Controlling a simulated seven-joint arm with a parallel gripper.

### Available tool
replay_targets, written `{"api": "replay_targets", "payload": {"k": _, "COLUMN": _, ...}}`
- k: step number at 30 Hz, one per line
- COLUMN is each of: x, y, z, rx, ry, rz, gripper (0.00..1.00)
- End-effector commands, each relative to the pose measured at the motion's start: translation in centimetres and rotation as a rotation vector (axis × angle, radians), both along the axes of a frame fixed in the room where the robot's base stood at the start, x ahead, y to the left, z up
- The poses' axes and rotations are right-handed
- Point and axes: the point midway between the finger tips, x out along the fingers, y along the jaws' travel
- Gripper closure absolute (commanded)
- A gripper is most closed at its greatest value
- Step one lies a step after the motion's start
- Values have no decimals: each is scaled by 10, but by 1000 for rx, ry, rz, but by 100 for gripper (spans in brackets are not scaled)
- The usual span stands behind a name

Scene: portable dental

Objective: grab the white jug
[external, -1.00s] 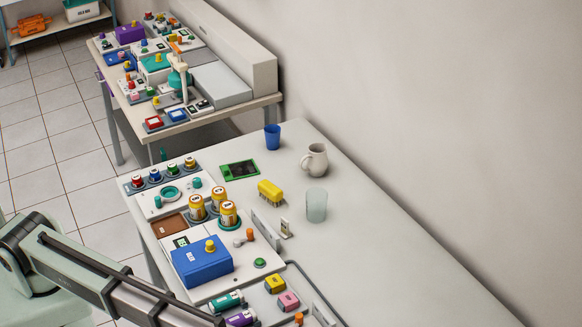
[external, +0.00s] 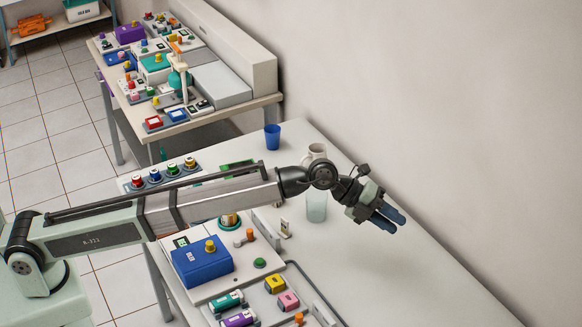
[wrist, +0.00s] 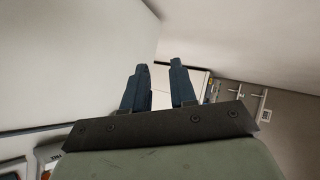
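The white jug (external: 316,151) stands upright at the back of the table near the wall in the external view. Only its upper part shows; my arm hides the rest. My gripper (external: 395,220) is in the air to the right of the jug and nearer the camera, apart from it. Its two dark blue fingers point to the lower right, away from the jug. In the wrist view my gripper (wrist: 162,88) shows a gap between its fingers, with nothing held. The jug cannot be made out in the wrist view.
A translucent cup (external: 316,207) stands just left of my gripper. A blue cup (external: 272,137) stands left of the jug. A blue box (external: 202,262) and several small items fill the table's left side. The wall (external: 450,110) is close behind; the table's right part (external: 400,285) is clear.

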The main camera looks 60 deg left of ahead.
Motion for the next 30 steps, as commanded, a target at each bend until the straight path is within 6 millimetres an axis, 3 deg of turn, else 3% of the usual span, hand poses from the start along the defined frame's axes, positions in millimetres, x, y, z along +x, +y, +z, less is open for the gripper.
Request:
{"api": "replay_targets", "payload": {"k": 1, "x": 14, "y": 27, "z": 1, "rx": -12, "ry": 22, "rz": 29, "gripper": 74}}
{"api": "replay_targets", "payload": {"k": 6, "x": 47, "y": 108, "z": 5, "rx": -59, "ry": 93, "rz": 112, "gripper": 74}}
{"api": "replay_targets", "payload": {"k": 15, "x": 85, "y": 254, "z": 11, "rx": -158, "ry": 213, "rz": 249, "gripper": 74}}
{"api": "replay_targets", "payload": {"k": 23, "x": 97, "y": 382, "z": 7, "rx": -279, "ry": 359, "rz": 360, "gripper": 74}}
{"api": "replay_targets", "payload": {"k": 30, "x": 93, "y": 492, "z": -25, "rx": -472, "ry": 642, "rz": 448, "gripper": 74}}
